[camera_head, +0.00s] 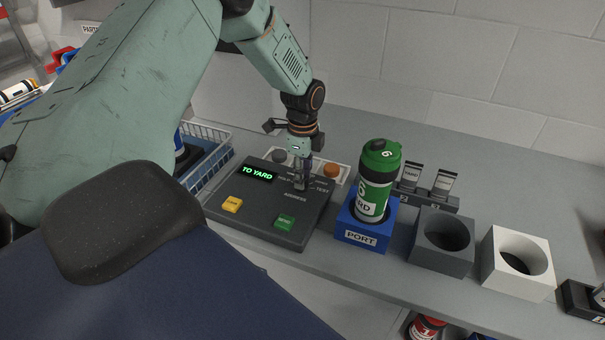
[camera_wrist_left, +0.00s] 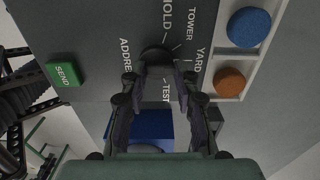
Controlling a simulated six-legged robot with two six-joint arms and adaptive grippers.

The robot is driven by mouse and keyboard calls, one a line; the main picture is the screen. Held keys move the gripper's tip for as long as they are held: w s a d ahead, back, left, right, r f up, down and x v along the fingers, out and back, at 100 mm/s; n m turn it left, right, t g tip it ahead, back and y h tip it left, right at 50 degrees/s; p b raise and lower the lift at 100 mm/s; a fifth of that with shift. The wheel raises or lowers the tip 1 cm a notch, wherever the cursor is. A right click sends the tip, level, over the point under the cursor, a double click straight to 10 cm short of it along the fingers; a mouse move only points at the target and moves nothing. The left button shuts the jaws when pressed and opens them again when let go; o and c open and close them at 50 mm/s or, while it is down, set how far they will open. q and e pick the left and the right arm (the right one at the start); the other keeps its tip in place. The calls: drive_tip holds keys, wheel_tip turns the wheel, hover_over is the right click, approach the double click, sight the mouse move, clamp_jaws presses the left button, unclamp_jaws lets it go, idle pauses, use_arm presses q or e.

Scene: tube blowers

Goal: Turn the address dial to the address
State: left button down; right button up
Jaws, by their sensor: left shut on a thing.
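The dark control panel (camera_head: 260,220) lies on the counter, its green display (camera_head: 257,172) reading "TO YARD". The address dial (camera_wrist_left: 158,54) is a dark round knob; the labels HOLD, TOWER, YARD and TEST stand around it in the left wrist view. My left gripper (camera_head: 301,184) points down at the panel, its fingers shut on the dial's sides; they also show in the left wrist view (camera_wrist_left: 158,78). The fingers largely hide the dial in the head view, and I cannot make out its pointer. My right gripper is not in view.
A green canister (camera_head: 377,180) stands in the blue PORT block (camera_head: 362,235), right of the panel. Grey (camera_head: 441,242) and white (camera_head: 517,263) blocks with empty holes stand farther right. The panel carries yellow (camera_head: 232,205) and green SEND (camera_head: 285,222) buttons. A wire basket (camera_head: 208,160) is at left.

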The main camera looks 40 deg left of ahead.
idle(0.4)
use_arm(q)
drive_tip(key=c, duration=1)
unclamp_jaws()
drive_tip(key=shift+d, duration=0.1)
wheel_tip(320, 180, up, 12)
